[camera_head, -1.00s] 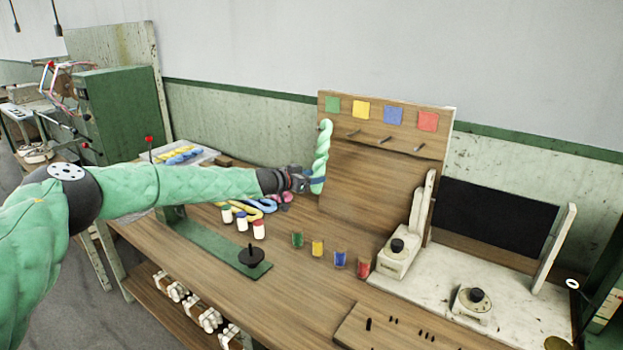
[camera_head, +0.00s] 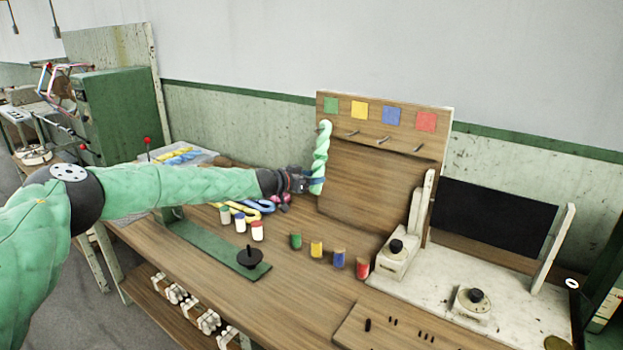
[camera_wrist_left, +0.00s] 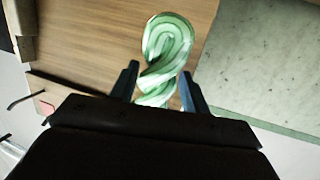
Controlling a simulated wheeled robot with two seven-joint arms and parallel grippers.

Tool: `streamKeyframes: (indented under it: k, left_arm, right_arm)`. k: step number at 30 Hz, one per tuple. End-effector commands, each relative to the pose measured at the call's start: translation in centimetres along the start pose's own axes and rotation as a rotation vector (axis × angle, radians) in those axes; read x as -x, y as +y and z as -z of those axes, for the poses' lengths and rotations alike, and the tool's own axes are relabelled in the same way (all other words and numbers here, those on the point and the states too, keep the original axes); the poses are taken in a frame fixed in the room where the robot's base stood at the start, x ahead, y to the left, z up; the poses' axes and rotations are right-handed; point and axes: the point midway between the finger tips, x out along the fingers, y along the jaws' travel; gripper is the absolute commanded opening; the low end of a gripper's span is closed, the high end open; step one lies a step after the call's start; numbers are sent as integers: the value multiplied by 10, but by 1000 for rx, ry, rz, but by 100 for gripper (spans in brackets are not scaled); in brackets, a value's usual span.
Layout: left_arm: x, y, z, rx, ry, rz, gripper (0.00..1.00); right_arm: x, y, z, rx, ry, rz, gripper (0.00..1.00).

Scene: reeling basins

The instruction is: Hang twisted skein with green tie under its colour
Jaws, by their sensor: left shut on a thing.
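The light green twisted skein (camera_head: 321,150) stands upright in my left gripper (camera_head: 314,182), at the left edge of the peg board. My left gripper is shut on its lower part. The skein's looped top reaches just below the green square (camera_head: 330,105), over the place of the leftmost peg. In the left wrist view the skein (camera_wrist_left: 167,45) shows between the two fingers (camera_wrist_left: 158,88). I cannot tell whether its loop is around the peg or in front of it. The green tie is not clearly seen. My right gripper is not in view.
The wooden board (camera_head: 360,190) also carries yellow (camera_head: 359,110), blue (camera_head: 391,115) and red (camera_head: 425,121) squares over bare pegs. A white machine (camera_head: 475,300) stands at right.

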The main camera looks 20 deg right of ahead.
Motion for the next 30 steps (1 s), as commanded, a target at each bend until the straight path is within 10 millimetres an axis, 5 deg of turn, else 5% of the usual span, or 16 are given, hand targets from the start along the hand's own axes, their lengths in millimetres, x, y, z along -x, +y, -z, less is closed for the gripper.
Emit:
streamKeyframes:
  k: [7, 8, 12, 23, 30]
  left_arm:
    - [0, 0, 0, 0, 0, 0, 23]
    - [0, 0, 0, 0, 0, 0, 50]
    - [0, 0, 0, 0, 0, 0, 72]
    - [3, 0, -1, 0, 0, 0, 72]
    - [27, -1, -2, 0, 0, 1, 72]
  right_arm:
    - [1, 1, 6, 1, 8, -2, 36]
    - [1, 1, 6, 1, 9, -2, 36]
    - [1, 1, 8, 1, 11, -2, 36]
    - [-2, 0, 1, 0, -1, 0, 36]
    - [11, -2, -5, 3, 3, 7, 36]
